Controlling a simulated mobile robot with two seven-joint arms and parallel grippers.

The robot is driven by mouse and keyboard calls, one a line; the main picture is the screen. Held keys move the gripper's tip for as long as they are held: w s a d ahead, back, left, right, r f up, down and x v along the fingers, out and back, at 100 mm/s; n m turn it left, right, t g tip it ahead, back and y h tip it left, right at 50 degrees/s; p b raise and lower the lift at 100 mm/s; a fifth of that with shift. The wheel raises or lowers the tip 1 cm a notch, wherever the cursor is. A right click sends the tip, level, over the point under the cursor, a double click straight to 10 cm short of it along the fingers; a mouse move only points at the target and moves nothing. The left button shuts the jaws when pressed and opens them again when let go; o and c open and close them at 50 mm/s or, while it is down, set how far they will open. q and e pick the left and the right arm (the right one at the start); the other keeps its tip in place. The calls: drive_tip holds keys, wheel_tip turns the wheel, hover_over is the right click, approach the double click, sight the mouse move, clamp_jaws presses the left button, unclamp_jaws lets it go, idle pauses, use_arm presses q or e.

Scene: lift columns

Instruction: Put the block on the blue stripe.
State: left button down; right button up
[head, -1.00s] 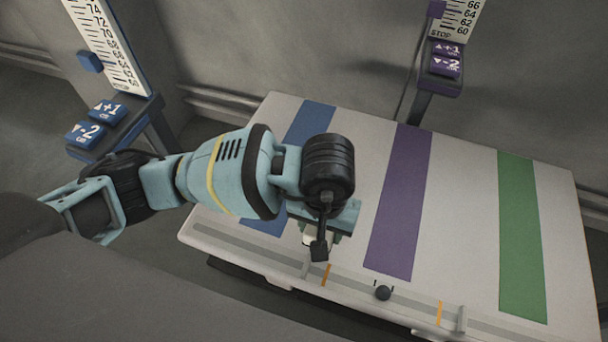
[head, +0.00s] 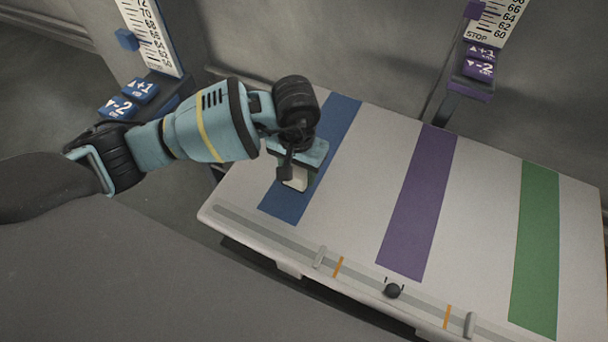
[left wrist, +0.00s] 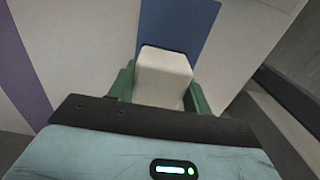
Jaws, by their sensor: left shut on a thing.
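A cream-white block (left wrist: 163,75) is between the two green fingers of my left gripper in the left wrist view. My left gripper (head: 294,182) is shut on it. In the head view the block (head: 296,179) shows below the gripper, over the blue stripe (head: 284,206). The blue stripe also shows behind the block in the left wrist view (left wrist: 178,25). I cannot tell whether the block touches the table top (head: 370,160) or is held just above it. My right gripper is not in view.
A purple stripe (head: 420,205) and a green stripe (head: 537,245) lie to the right on the table. A rail with a dark knob (head: 393,290) runs along the front edge. Blue (head: 130,98) and purple (head: 480,65) button panels with scales stand behind.

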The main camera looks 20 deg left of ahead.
sight(295, 175)
use_arm(q)
drive_tip(key=shift+w+r, duration=0.1)
drive_tip(key=shift+w+a, duration=0.35)
drive_tip(key=shift+a, duration=0.25)
drive_tip(key=shift+f, duration=1.8)
drive_tip(key=shift+f, duration=0.15)
drive_tip(key=c, duration=0.6)
unclamp_jaws()
drive_tip(key=shift+s, duration=0.15)
drive_tip(key=shift+c, duration=0.2)
wheel_tip(295, 175, up, 12)
drive_tip(key=shift+r+p, duration=0.1)
drive_tip(key=shift+p, duration=0.25)
